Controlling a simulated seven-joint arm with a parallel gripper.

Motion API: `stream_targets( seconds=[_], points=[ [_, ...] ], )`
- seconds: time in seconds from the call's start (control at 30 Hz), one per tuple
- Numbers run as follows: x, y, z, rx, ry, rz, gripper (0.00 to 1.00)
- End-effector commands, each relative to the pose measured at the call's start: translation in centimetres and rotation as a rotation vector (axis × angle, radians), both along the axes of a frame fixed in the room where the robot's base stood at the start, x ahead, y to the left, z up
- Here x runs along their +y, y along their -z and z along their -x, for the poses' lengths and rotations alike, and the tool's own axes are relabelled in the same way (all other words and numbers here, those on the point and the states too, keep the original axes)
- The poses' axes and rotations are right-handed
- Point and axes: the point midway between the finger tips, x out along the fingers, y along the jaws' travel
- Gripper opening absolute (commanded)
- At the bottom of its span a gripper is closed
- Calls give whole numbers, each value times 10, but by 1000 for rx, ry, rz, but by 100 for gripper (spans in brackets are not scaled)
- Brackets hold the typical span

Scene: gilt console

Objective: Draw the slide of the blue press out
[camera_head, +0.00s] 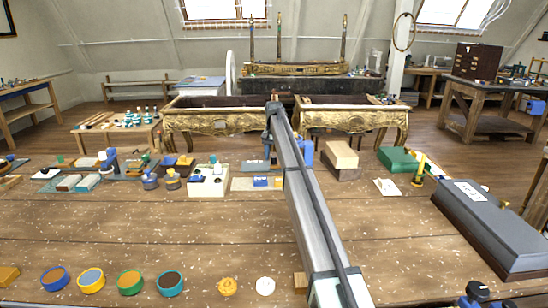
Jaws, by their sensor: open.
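A blue upright thing (306,152), likely the blue press, stands at the back middle of the bench. My arm crosses in front of it and hides its left part, so I cannot make out its slide. My arm reaches from the bottom of the picture up to the back of the bench, just left of this blue thing. My gripper's fingers cannot be made out; the far end of the arm is hidden behind its own link.
A cream block (341,155) on a brown one stands right of the arm. A green box (402,160) and a long dark case (495,225) are further right. Left of the arm is a white box (209,182). Round coloured tubs (130,282) line the front edge. Mid-bench is mostly clear.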

Motion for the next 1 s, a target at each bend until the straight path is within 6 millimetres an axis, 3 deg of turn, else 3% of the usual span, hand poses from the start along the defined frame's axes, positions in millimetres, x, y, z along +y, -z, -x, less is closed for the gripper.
stream_targets(
  seconds=[0.4, 0.9, 1.0],
  points=[
    [0, 6, 0, -1, 0, 0, 52],
    [0, 6, 0, 0, 0, 0, 4],
    [0, 6, 0, 0, 0, 0, 0]
  ],
)
